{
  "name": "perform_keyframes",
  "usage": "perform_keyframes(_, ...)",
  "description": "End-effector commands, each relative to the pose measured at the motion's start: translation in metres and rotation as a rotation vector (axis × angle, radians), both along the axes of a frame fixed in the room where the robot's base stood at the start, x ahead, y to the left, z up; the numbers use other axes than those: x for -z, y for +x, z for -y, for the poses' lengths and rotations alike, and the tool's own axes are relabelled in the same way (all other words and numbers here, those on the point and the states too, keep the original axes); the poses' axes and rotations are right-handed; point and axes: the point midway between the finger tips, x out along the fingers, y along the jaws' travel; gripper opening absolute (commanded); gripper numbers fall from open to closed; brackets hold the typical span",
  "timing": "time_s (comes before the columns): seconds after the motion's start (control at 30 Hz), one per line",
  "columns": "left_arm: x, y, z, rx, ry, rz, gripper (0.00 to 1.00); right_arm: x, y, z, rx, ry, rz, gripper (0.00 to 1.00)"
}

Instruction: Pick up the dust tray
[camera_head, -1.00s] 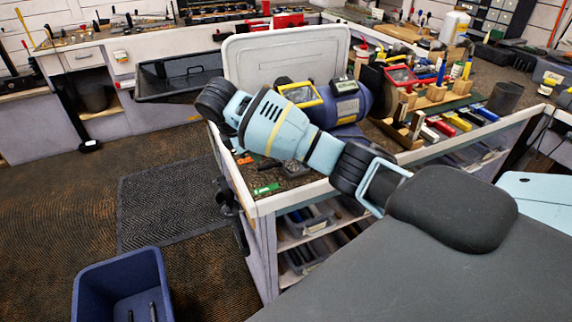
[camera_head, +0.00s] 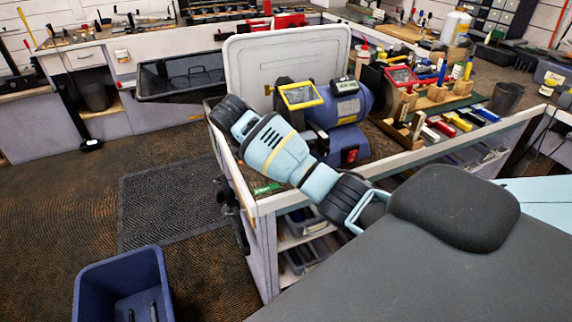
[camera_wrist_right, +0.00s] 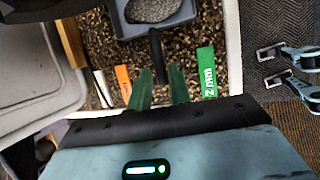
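The dust tray (camera_wrist_right: 160,32) is a small grey pan holding grainy grey dust, at the top of the right wrist view. Its dark handle (camera_wrist_right: 156,58) points down the picture towards my right gripper (camera_wrist_right: 160,70). The gripper's two green fingers are open, with the handle's end between them in the picture and gaps on both sides. I cannot tell whether the fingers are level with the handle. In the head view my right arm hides the tray and the fingers. My left gripper is not in view.
An orange tag (camera_wrist_right: 123,82), a green tag (camera_wrist_right: 207,72) and a wooden-handled tool (camera_wrist_right: 71,42) lie close by on the speckled bench top. A grinder (camera_head: 345,105) and an upright grey panel (camera_head: 285,55) stand behind my arm. A blue bin (camera_head: 95,290) is on the floor.

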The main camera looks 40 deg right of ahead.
Motion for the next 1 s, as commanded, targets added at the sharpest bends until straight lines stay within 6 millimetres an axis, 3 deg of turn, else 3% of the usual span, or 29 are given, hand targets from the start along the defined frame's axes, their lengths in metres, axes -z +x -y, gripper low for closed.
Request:
perform_keyframes(0.2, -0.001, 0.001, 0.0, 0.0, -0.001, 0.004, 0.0, 0.021, 0.002, 0.011, 0.002, -0.003, 0.0, 0.2)
perform_keyframes(0.47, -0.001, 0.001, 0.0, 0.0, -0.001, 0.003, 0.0, 0.023, 0.002, 0.012, 0.002, -0.002, 0.0, 0.2)
perform_keyframes(0.63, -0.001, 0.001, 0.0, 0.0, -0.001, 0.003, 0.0, 0.023, 0.002, 0.012, 0.002, -0.002, 0.0, 0.0)
perform_keyframes(1.0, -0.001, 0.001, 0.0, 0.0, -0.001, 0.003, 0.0, 0.021, 0.002, 0.012, 0.002, -0.002, 0.001, 0.0)
